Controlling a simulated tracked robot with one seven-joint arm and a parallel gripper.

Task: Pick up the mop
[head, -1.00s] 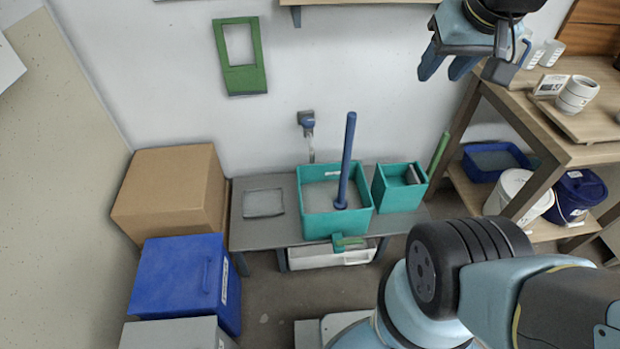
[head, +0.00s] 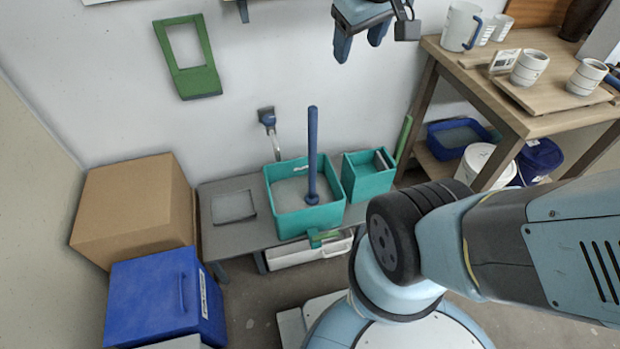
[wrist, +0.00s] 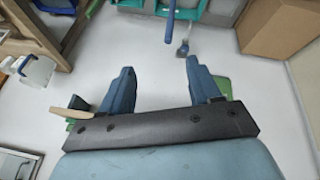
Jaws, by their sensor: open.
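The likely mop is a blue upright pole (head: 312,150) with a round foot, standing inside the larger teal tub (head: 325,219). Its mop head cannot be made out. Part of the pole also shows at the top of the wrist view (wrist: 171,20). A thin green stick (head: 404,138) leans behind the smaller teal tub (head: 368,184); what it is cannot be told. My gripper (head: 361,42) is open and empty, high near the wall, above and right of the pole. In the wrist view its two blue fingers (wrist: 162,82) are spread apart with nothing between them.
The tubs stand on a low grey bench (head: 228,238). A wall tap (head: 267,118) is behind them. A cardboard box (head: 130,215) and a blue bin (head: 160,300) are at left. A wooden table (head: 450,65) with cups is at right.

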